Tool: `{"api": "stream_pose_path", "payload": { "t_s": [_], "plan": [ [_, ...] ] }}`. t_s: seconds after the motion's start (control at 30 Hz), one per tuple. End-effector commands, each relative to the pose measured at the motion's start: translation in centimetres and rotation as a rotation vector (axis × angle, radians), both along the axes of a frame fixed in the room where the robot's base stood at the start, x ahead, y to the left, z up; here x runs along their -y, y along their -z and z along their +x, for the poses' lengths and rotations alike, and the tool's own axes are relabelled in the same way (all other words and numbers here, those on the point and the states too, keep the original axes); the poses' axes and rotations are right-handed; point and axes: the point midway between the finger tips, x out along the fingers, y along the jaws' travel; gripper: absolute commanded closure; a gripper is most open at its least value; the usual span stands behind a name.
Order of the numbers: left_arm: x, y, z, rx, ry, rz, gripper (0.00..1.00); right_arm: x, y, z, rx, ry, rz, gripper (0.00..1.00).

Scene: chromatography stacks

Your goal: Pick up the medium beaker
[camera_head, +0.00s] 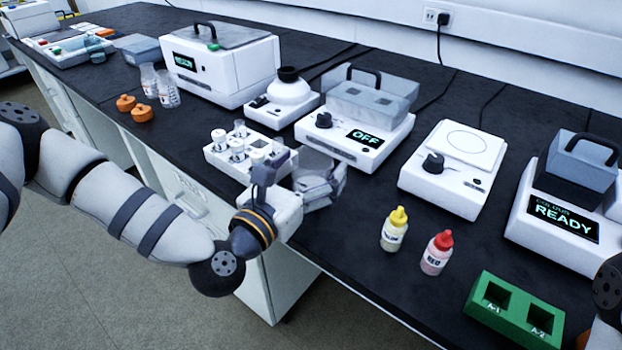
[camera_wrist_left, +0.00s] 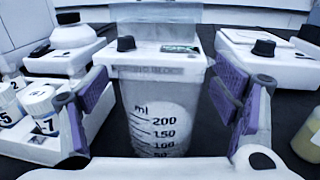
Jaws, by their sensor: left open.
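A clear beaker (camera_head: 316,160) with a black ml scale up to 200 stands on the dark bench in front of the box-lidded device. In the left wrist view the beaker (camera_wrist_left: 160,112) is upright between the purple-padded fingers. My left gripper (camera_head: 306,174) is open around it, one finger on each side; in the left wrist view a gap shows by the pads (camera_wrist_left: 168,90). The gripper partly hides the beaker in the head view. Of my right arm only a part shows at the right edge; its gripper is out of view.
A white rack (camera_head: 222,165) with capped vials is close to the left of my left gripper. The device reading OFF (camera_head: 352,140) stands behind the beaker. Yellow-capped (camera_head: 394,230) and red-capped bottles (camera_head: 437,253) and a green block (camera_head: 513,310) are to the right.

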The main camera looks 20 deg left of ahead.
Motion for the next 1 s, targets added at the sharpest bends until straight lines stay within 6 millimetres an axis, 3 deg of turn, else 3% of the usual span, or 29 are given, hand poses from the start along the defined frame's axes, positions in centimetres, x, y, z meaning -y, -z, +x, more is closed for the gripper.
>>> {"api": "stream_pose_path", "payload": {
  "t_s": [0.27, 0.53, 0.83, 1.0],
  "plan": [
    [0.2, 0.2, 0.7, -0.004, 0.001, -0.001, 0.19, 0.0, 0.0, 0.0, 0.000, 0.000, 0.000, 0.60],
    [0.2, 0.2, 0.7, -0.004, 0.001, 0.000, 0.76, 0.0, 0.0, 0.0, 0.000, 0.000, 0.000, 0.60],
    [0.2, 0.0, 0.7, -0.002, 0.001, -0.001, 0.77, 0.0, 0.0, 0.0, 0.002, 0.000, 0.000, 0.60],
    [0.3, -1.0, 0.7, 0.001, 0.001, 0.000, 0.77, 0.0, -0.6, 0.5, 0.016, 0.000, 0.000, 0.60]
  ]
}}
